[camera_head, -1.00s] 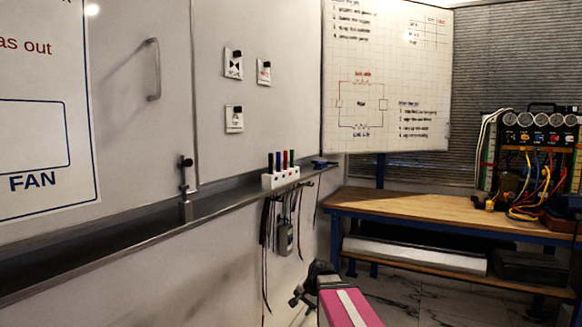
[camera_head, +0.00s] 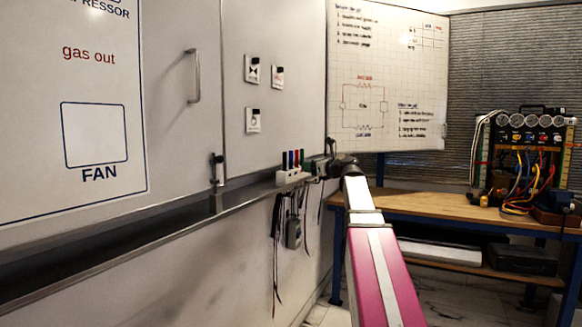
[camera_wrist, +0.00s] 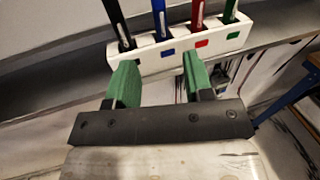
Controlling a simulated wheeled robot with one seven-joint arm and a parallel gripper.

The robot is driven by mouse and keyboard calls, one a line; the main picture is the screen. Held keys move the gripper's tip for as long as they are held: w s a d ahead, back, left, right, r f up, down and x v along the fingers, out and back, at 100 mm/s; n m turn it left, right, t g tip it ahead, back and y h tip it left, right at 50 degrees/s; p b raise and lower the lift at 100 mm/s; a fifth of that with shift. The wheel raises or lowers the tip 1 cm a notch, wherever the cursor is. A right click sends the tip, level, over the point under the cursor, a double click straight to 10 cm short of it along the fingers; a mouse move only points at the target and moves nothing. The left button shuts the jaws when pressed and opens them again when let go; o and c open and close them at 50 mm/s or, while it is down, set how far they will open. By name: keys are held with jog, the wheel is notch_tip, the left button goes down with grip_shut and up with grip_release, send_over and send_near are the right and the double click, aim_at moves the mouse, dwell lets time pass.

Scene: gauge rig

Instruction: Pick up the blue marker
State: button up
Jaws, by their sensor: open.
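The blue marker (camera_wrist: 160,18) stands upright in a white holder (camera_wrist: 150,58) in the wrist view, between the black marker (camera_wrist: 118,20) and the red marker (camera_wrist: 198,16). A green marker (camera_wrist: 229,11) is at the right end. The blue marker also shows small in the head view (camera_head: 290,160), with the holder (camera_head: 288,177) on the ledge. My gripper (camera_wrist: 158,62) is open, its two green fingers at the near side of the holder, with the blue marker beyond the gap between them. Nothing is between the fingers. In the head view, my gripper (camera_head: 326,166) is right of the holder.
The grey ledge (camera_head: 150,222) runs along the whiteboard wall. Cables and a grey device (camera_head: 293,234) hang below the holder. A wooden bench (camera_head: 440,208) with a gauge rig (camera_head: 525,150) stands at the right. A whiteboard panel (camera_head: 390,75) is behind.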

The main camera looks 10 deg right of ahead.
aim_at(291, 159)
jog(key=shift+m, duration=0.3)
jog(key=shift+r+x, duration=0.45)
jog(key=shift+x, duration=1.3)
jog(key=shift+r+x, duration=0.4)
jog(key=shift+x, duration=1.35)
jog(key=shift+r+x, duration=0.45)
jog(key=shift+x, duration=1.3)
jog(key=shift+c, duration=0.3)
grip_shut()
